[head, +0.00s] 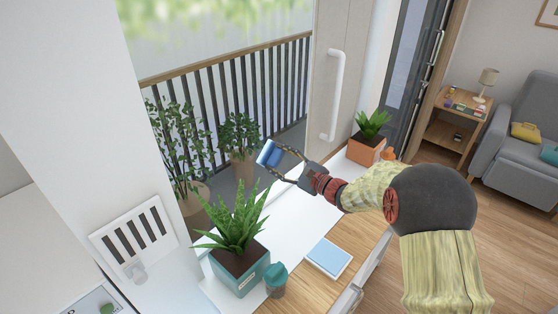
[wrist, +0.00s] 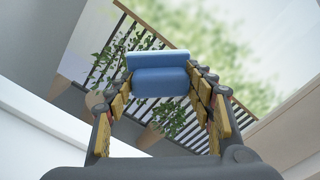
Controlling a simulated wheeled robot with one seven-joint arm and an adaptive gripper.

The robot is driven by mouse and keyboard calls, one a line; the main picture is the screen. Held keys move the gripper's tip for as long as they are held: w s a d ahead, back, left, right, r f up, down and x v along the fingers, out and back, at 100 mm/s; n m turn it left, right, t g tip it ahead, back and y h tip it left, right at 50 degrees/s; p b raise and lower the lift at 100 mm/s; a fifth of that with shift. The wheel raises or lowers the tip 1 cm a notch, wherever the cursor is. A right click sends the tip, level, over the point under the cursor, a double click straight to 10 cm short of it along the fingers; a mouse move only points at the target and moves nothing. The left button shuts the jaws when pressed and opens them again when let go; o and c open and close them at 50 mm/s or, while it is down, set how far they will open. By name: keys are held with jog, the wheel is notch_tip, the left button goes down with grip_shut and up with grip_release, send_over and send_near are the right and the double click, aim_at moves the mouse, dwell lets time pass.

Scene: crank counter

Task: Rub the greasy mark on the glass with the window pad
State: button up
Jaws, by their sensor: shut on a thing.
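My gripper (head: 278,159) is shut on the blue window pad (head: 267,152) and holds it up before the window, over the far side of the counter. In the wrist view the window pad (wrist: 160,82) sits between the two fingertips, a lighter blue layer above a darker one. The window glass (head: 215,45) shows a railing, plants and blurred greenery behind it. I cannot make out a greasy mark on the glass in either view. I cannot tell whether the pad touches the glass.
A potted plant in a teal pot (head: 237,268) and a teal-lidded jar (head: 276,279) stand on the counter left of my arm. A blue-and-white flat item (head: 328,257) lies near the front edge. An orange-potted plant (head: 367,148) stands at the right, near a white handle (head: 336,95).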

aim_at(284, 154)
jog(key=shift+w+a, duration=0.2)
jog(key=shift+a, duration=0.05)
jog(key=shift+w+d, duration=0.1)
jog(key=shift+w+d+b, duration=1.7)
jog(key=shift+w+d, duration=1.9)
jog(key=shift+w, duration=0.1)
jog(key=shift+s, duration=0.15)
jog(key=shift+s+a+b, duration=1.65)
jog(key=shift+s+a, duration=0.7)
jog(key=shift+a, duration=0.1)
jog(key=shift+s+a+b, duration=0.9)
jog(key=shift+s+a, duration=0.35)
jog(key=shift+a, duration=0.05)
jog(key=shift+d, duration=0.1)
